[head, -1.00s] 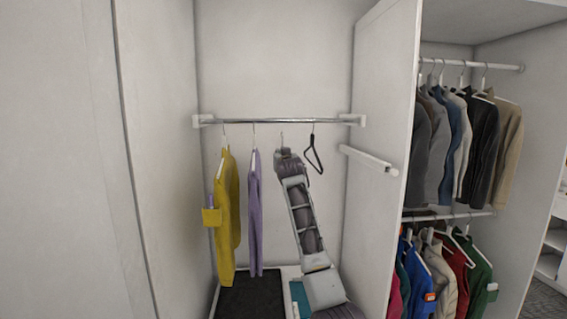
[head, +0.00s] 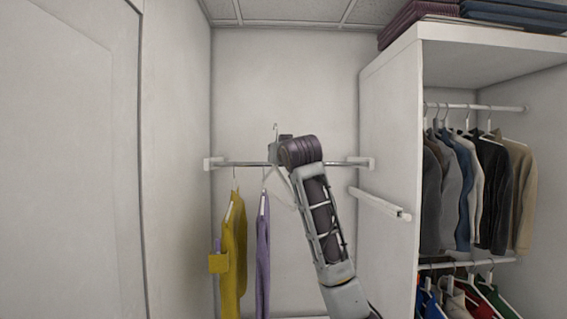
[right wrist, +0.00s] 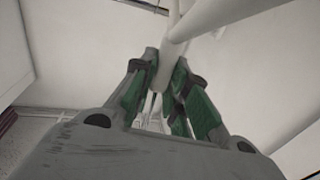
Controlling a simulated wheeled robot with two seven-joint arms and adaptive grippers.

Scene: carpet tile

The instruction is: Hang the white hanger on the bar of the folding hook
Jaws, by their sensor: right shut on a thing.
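The white hanger (head: 284,186) is in my right gripper (head: 275,153), its hook pointing up above the chrome rail; most of it is hidden by or blends in with my arm and the wall. In the right wrist view the green-padded fingers (right wrist: 164,84) are closed on the white hanger (right wrist: 204,20). The folding hook's white bar (head: 378,203) sticks out from the side panel, to the right of and lower than my right gripper, and looks empty. My left gripper is not in view.
A chrome rail (head: 240,164) crosses the alcove behind my arm. A yellow garment (head: 234,250) and a purple one (head: 263,245) hang from it on the left. The white side panel (head: 391,140) divides the alcove from other hanging clothes (head: 460,195). Space around the folding bar is clear.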

